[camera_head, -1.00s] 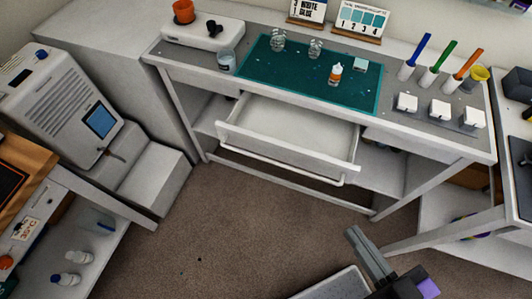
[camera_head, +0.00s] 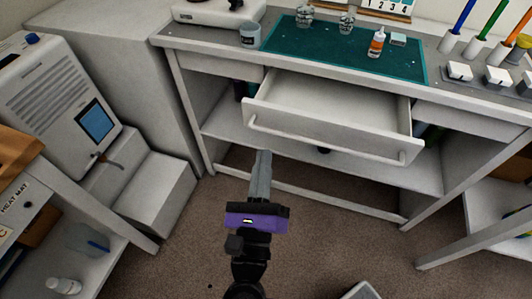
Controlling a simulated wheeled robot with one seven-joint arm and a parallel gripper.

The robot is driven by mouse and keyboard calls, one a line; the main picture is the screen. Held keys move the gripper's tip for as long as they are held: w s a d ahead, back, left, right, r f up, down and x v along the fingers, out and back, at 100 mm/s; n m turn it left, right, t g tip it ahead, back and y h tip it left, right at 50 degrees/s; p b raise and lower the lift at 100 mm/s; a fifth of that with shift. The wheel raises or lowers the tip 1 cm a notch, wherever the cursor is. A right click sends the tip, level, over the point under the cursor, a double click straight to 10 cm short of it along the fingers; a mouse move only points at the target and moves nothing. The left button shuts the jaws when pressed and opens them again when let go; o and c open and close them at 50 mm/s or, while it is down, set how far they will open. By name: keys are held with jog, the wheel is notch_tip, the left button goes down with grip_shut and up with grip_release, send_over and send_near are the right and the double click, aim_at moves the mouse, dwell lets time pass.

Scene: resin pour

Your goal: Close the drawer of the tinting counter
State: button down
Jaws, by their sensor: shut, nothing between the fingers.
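The tinting counter (camera_head: 455,102) stands across the back with a green cutting mat on its top. Its white drawer (camera_head: 335,128) is pulled open, and its inside looks empty. A long bar handle (camera_head: 320,146) runs along the drawer's front. My gripper (camera_head: 262,156) is shut and empty. In the picture it points at the counter from below, its tip just under the left part of the drawer handle. A gap seems to lie between tip and handle, but the depth is hard to tell.
A white machine with a screen (camera_head: 95,122) and a white step-like block (camera_head: 150,190) stand at left. The heat mat table (camera_head: 100,205) is at lower left. On the counter are a jar (camera_head: 250,36), a dropper bottle (camera_head: 377,42) and coloured tools.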

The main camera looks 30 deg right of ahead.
aim_at(305, 98)
notch_tip(305, 98, down, 8)
jog(key=s+r+m+g, duration=0.1)
jog(key=s+m+g, duration=0.1)
jog(key=m+g, duration=0.45)
jog(key=shift+m+t+h, duration=0.3)
jog(key=shift+m+t, duration=0.35)
jog(key=shift+t, duration=0.3)
jog(key=x, duration=0.5)
jog(key=p+x, duration=0.1)
jog(key=x, duration=0.8)
jog(key=shift+d+f, duration=0.3)
jog(key=shift+d, duration=0.1)
jog(key=shift+d, duration=0.1)
jog(key=b+x, duration=0.1)
jog(key=x, duration=1.7)
jog(key=shift+d+b, duration=0.1)
jog(key=shift+b, duration=0.2)
jog(key=shift+w+d+r, duration=0.1)
jog(key=shift+w+d, duration=0.1)
jog(key=shift+d, duration=0.2)
